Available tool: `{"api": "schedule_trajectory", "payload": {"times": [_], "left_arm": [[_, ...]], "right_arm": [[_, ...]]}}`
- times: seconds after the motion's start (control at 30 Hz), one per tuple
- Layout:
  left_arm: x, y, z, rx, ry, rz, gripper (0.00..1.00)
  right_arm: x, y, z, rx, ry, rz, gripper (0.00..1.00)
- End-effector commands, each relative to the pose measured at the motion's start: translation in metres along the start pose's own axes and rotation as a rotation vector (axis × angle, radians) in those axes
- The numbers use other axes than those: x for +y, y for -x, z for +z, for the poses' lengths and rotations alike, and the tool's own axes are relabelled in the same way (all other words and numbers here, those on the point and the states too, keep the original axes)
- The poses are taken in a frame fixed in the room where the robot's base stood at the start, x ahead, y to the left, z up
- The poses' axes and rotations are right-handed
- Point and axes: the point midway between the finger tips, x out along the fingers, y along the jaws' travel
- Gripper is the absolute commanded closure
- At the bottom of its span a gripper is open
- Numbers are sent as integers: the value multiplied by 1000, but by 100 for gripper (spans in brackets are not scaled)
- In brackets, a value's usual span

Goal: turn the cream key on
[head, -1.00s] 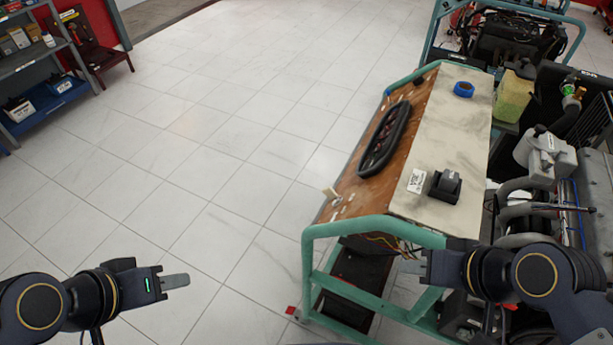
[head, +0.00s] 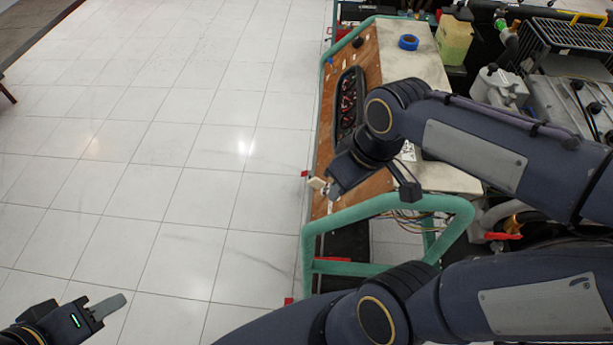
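The cream key (head: 317,183) sticks out from the brown wooden panel (head: 378,187) of the engine trainer, near its front lower corner. My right gripper (head: 333,190) has its fingertips just right of the key, very close to it. I cannot tell whether they touch, and the wrist hides how far the fingers are apart. My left gripper (head: 108,306) is low at the left over the floor, away from the trainer. Its fingers overlap in this view, so its opening does not show, and nothing is seen in it.
A green tube frame (head: 375,212) edges the trainer below the key. A black gauge cluster (head: 347,105) sits farther up the panel. A blue tape roll (head: 408,42) lies on the cream top. My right arm covers part of the trainer. The tiled floor (head: 200,190) at left is clear.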

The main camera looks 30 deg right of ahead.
Motion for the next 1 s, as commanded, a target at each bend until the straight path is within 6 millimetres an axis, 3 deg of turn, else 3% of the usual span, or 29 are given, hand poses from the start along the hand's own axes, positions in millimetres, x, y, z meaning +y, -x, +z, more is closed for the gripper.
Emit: {"api": "schedule_trajectory", "payload": {"times": [0.33,0.63,0.8,1.0], "left_arm": [[-1,-2,1,0,0,0,64],[-2,-4,2,0,0,0,64],[-2,-4,2,0,0,0,64],[-1,-2,1,0,0,0,64]], "right_arm": [[20,-29,-44,-252,303,87,69],[33,-93,-106,-554,690,164,69],[34,-113,-118,-621,777,179,69],[41,-128,-112,-633,788,180,69]]}}
